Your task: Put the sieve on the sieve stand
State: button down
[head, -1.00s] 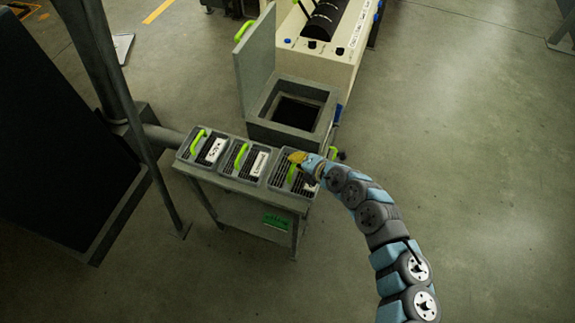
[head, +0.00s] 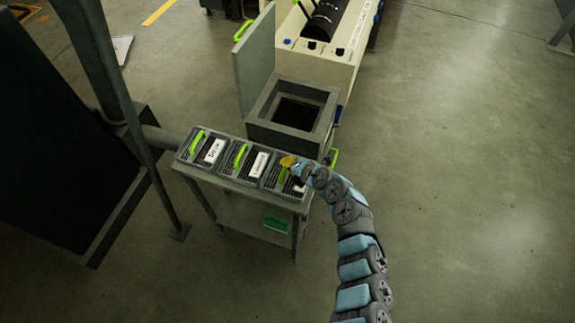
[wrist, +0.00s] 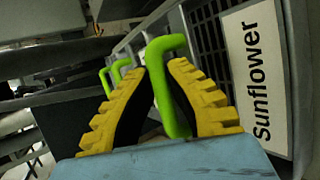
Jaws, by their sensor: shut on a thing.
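The sieve stand (head: 240,213), a grey table with a green sign, is in the middle of the head view. Three grey sieves sit in a row on its top. My gripper (head: 288,161) is at the rightmost sieve (head: 271,183). In the wrist view, my yellow fingers (wrist: 157,72) are shut on the green handle (wrist: 167,88) of this sieve. Its white label (wrist: 258,75) reads "Sunflower". The sieve looks level in line with its neighbours; I cannot tell whether its underside touches the stand. My gripper hides part of it.
The left sieve (head: 193,155) and the middle sieve (head: 229,164) have green handles and white labels. An open grey box (head: 262,131) with a raised lid (head: 254,62) stands just behind the stand. A cream machine (head: 335,58) is beyond it. Floor at right is clear.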

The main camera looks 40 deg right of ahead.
jog(key=shift+f, duration=0.2)
jog(key=c, duration=1.2)
grip_release()
jog(key=shift+c, duration=0.2)
jog(key=shift+p+v, duration=0.45)
jog(key=shift+v, duration=5.5)
